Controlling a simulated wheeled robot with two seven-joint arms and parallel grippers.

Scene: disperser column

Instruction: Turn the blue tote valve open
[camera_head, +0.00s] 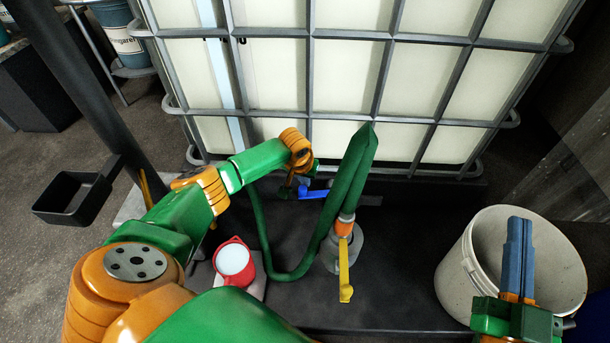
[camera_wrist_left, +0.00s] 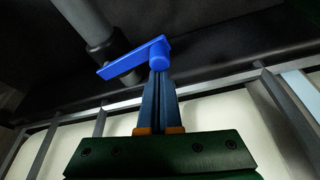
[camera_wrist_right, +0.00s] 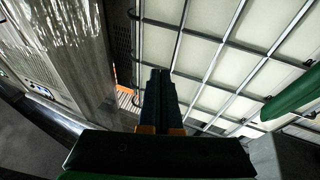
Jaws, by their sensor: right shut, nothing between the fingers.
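The blue valve handle (camera_head: 313,194) is low at the front of the tote, left of the green hose. In the left wrist view the blue handle (camera_wrist_left: 125,62) slants from lower left to a rounded end at upper right. My left gripper (camera_wrist_left: 158,76) has its fingertips right at that rounded end. The fingers look close together, but whether they grip the handle is unclear. In the head view my left gripper (camera_head: 288,190) is dark and partly hidden under its wrist. My right gripper (camera_head: 519,222) is shut and empty, over the white bucket.
The caged white tote (camera_head: 345,74) fills the back. A green hose (camera_head: 348,180) stands beside a yellow-handled valve (camera_head: 345,270). The white bucket (camera_head: 455,270) is at right, a black tray (camera_head: 72,200) at left.

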